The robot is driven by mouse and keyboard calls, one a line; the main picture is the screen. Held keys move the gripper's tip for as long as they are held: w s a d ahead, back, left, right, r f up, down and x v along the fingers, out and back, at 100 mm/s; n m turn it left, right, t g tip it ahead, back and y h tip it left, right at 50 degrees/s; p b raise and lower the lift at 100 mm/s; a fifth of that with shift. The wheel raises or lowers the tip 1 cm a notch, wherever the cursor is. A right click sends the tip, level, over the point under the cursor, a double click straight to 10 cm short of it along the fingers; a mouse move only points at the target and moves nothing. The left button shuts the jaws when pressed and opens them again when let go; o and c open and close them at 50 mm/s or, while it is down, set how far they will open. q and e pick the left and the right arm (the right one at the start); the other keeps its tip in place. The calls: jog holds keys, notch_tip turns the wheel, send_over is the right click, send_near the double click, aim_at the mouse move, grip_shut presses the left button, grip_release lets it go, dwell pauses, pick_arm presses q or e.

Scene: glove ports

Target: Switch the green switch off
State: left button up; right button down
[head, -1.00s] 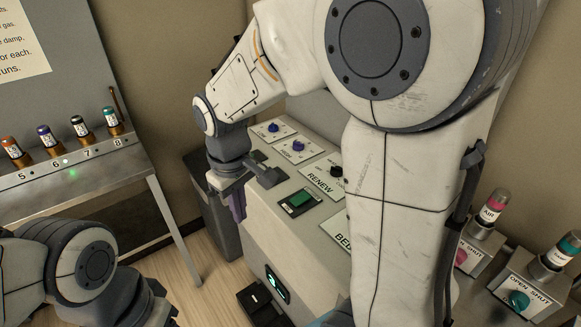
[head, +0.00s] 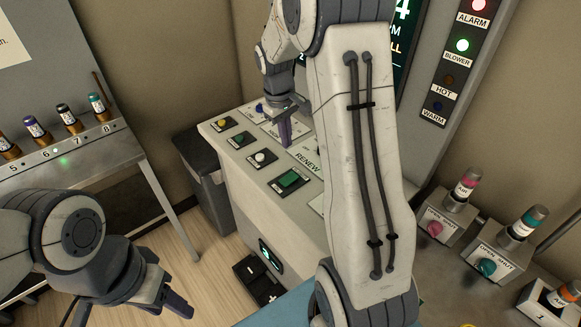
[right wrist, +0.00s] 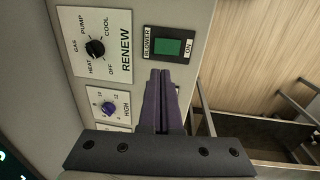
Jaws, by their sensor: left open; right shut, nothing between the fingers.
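The green switch (head: 289,180) is a green rectangle in a dark frame on the console's sloping top. In the right wrist view the green switch (right wrist: 168,47) lies just beyond my fingertips, between labels reading BLOWER and ON. My right gripper (head: 286,143) is shut and empty, its purple fingers pointing down over the console, farther back than the switch. In the right wrist view the right gripper (right wrist: 162,74) shows its fingers together; contact with the panel cannot be told. My left gripper (head: 132,312) is open and empty at the lower left, away from the console.
A RENEW selector knob (right wrist: 95,48) and a purple HIGH knob (right wrist: 109,108) lie beside the switch. A white button (head: 260,157) is near it on the console. The BLOWER lamp (head: 463,45) is lit. A rack of vials (head: 70,124) stands left, AIR and shut valves right.

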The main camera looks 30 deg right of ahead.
aim_at(291, 175)
jog(key=f+p, duration=0.1)
jog(key=f, duration=0.2)
jog(key=d+f+p, duration=0.1)
jog(key=f, duration=0.3)
jog(key=f+p, duration=0.1)
jog(key=f, duration=0.3)
jog(key=shift+d+f, duration=0.25)
jog(key=shift+f, duration=0.3)
jog(key=shift+w, duration=0.1)
jog(key=shift+f, duration=0.2)
